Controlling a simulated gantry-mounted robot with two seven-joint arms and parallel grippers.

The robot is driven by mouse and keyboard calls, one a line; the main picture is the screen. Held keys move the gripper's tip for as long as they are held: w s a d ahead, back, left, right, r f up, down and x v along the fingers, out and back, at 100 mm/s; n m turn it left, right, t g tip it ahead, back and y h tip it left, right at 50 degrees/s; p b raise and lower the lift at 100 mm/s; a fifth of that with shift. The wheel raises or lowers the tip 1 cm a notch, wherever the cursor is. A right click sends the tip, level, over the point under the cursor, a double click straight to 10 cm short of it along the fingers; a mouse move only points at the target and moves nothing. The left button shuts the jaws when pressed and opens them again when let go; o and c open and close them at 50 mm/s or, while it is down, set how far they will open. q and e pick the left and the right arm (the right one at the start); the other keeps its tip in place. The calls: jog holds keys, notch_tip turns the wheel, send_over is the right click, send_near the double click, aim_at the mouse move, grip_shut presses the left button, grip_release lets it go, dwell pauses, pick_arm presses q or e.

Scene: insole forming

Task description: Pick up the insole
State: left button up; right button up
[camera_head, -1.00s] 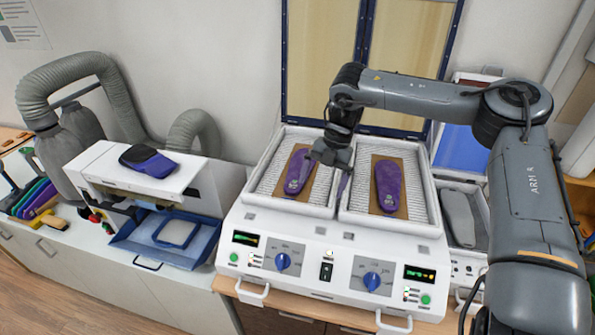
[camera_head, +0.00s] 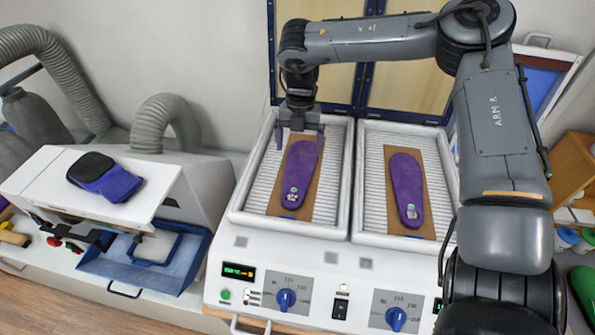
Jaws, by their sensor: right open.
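A purple insole (camera_head: 300,167) lies on a brown board (camera_head: 276,200) in the left bay of the white forming machine (camera_head: 270,258). A second purple insole (camera_head: 406,185) lies on a brown board in the right bay. My right gripper (camera_head: 300,143) hangs pointing down at the far end of the left insole, with its fingers spread to either side of that end. It is open and holds nothing. I cannot tell whether the fingers touch the insole. My left gripper is not in view.
A white unit (camera_head: 150,193) with a dark and blue pad (camera_head: 105,178) on top and a blue tray (camera_head: 180,271) stands at left, with grey hoses behind. Blue-framed panels (camera_head: 345,60) rise behind the bays. Bay rims stand around both insoles.

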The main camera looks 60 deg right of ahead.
jog(key=shift+a+f, duration=0.15)
jog(key=shift+f, duration=0.6)
jog(key=shift+s+a+f+p, duration=0.15)
jog(key=shift+f+p, duration=0.3)
jog(key=shift+f, duration=0.5)
jog(key=shift+s+a+f+p, duration=0.15)
jog(key=shift+f+p, duration=0.25)
jog(key=shift+f, duration=1.35)
jog(key=c, duration=0.8)
jog(key=shift+o, duration=0.2)
jog(key=shift+r, duration=0.2)
notch_tip(320, 180, up, 14)
jog(key=b, duration=0.2)
notch_tip(320, 180, up, 14)
jog(key=p, duration=0.2)
send_over(299, 168)
jog(key=shift+w+d+f, duration=0.1)
jog(key=shift+d+f, duration=0.05)
jog(key=shift+d, duration=0.05)
